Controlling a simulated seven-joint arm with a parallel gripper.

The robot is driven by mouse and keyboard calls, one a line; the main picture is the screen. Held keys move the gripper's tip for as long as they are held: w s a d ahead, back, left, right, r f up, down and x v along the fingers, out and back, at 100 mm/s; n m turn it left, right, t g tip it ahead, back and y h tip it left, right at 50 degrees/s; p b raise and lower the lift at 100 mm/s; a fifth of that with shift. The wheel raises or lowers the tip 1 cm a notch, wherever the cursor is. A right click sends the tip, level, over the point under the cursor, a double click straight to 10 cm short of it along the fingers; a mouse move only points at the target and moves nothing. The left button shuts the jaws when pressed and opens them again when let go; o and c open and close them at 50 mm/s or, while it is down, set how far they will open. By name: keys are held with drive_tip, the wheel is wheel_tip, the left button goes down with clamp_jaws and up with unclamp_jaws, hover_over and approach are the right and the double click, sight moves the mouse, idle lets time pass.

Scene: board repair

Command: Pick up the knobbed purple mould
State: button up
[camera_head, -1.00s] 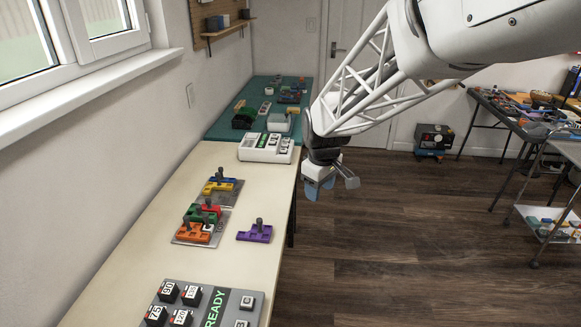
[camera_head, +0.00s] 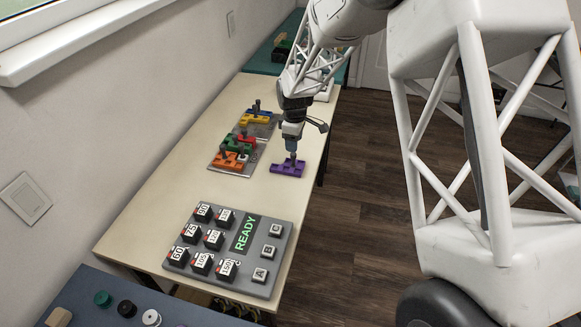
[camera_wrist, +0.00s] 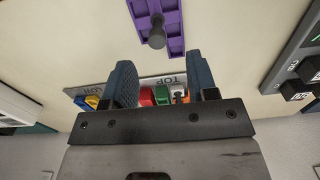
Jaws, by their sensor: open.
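The purple mould (camera_head: 287,169) lies flat on the cream table near its right edge. Its grey knob (camera_wrist: 156,32) stands up from the purple body (camera_wrist: 176,40) in the wrist view. My gripper (camera_head: 292,147) points down just above the mould and hides part of the knob in the head view. In the wrist view my gripper (camera_wrist: 162,72) has its two blue-grey fingers spread with nothing between them. The mould appears beyond the fingertips, not between them.
Grey plates with orange, green and red knobbed moulds (camera_head: 236,150) and with blue and yellow ones (camera_head: 257,116) lie left of the mould. A grey panel of black blocks with a READY display (camera_head: 243,234) sits nearer. Bare table (camera_head: 200,187) lies between.

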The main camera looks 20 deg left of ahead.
sight(293, 157)
drive_tip(key=shift+w+a+f, duration=0.1)
drive_tip(key=shift+a+f, duration=0.2)
drive_tip(key=shift+a, duration=0.05)
drive_tip(key=shift+f, duration=0.1)
drive_tip(key=shift+f, duration=1.2)
drive_tip(key=shift+f, duration=0.1)
drive_tip(key=shift+w+f, duration=0.1)
drive_tip(key=shift+f, duration=2.4)
clamp_jaws()
